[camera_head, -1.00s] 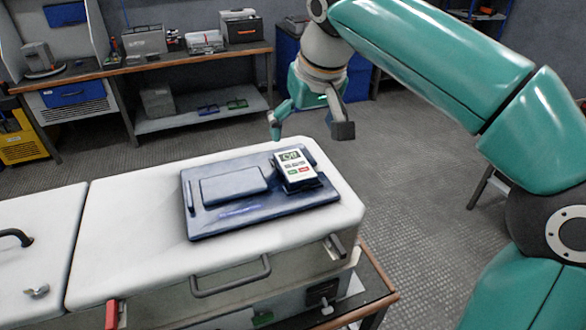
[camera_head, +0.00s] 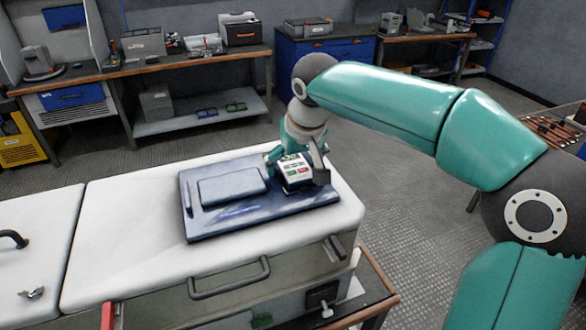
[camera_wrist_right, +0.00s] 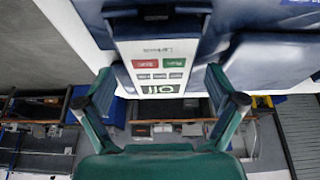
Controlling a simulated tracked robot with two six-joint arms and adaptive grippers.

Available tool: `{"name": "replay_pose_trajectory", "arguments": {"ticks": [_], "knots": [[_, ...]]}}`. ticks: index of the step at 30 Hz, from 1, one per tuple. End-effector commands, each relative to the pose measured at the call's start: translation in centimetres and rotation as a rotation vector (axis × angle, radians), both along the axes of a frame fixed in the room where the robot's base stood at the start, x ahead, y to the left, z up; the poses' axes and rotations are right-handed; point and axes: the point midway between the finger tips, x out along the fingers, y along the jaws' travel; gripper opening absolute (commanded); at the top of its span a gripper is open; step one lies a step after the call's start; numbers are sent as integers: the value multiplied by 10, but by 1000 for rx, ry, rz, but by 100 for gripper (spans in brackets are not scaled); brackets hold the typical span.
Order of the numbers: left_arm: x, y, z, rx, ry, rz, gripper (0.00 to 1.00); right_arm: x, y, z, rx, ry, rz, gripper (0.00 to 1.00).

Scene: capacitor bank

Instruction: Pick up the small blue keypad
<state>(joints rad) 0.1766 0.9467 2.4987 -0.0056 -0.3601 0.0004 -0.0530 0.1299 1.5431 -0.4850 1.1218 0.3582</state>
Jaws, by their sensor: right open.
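The small keypad (camera_head: 298,174) has a white face with a green-lit display and green, red and grey buttons; its sides look dark blue. It rests on the right part of a dark blue tray-like panel (camera_head: 215,224) on the white cabinet top. My right gripper (camera_head: 296,164) is open, pointing down, with one finger on either side of the keypad's display end. In the right wrist view the keypad (camera_wrist_right: 158,62) lies between the open fingers, with gaps visible on both sides. The gripper partly hides the keypad in the head view. My left gripper is not in view.
The white cabinet (camera_head: 110,240) has a front handle (camera_head: 230,280) and a red latch (camera_head: 108,315). A raised blue block (camera_head: 232,187) sits on the panel left of the keypad. Workbenches (camera_head: 190,65) stand behind. The floor right of the cabinet is clear.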

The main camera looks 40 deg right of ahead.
Motion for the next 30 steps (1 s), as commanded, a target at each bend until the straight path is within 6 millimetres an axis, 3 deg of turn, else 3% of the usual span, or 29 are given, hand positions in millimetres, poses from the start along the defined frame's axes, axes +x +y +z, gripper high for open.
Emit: {"name": "replay_pose_trajectory", "arguments": {"ticks": [5,17,30], "knots": [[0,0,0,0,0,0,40,0,0,0,0,0,0,94],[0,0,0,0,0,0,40,0,0,0,0,0,0,27],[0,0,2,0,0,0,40,0,0,9,0,-1,0,27]]}}
